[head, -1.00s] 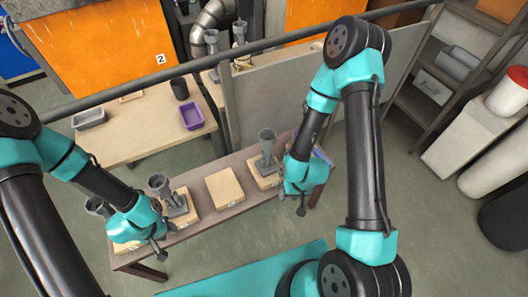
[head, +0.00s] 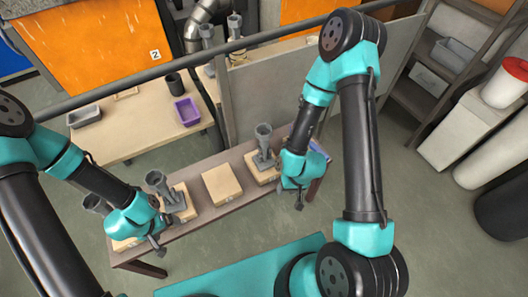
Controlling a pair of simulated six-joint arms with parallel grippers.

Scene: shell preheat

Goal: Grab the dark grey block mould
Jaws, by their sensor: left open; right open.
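Several grey moulds with cup-like tops stand on pale wooden boards on the long narrow bench. One mould (head: 264,146) stands right of the bench's middle, just left of my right gripper. Another mould (head: 166,191) stands left of the middle, beside my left gripper. A third mould (head: 96,203) at the far left is partly hidden by my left arm. I cannot tell which is the dark grey block mould. My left gripper (head: 157,243) is open and empty at the bench's front edge. My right gripper (head: 299,197) is open and empty near the bench's right end.
An empty wooden board (head: 222,185) lies mid-bench. Behind, a second table (head: 137,120) holds a purple tray (head: 187,111), a grey tray (head: 84,116) and a dark cup (head: 173,82). A grey panel (head: 270,95) stands behind the bench. Shelves are at the right.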

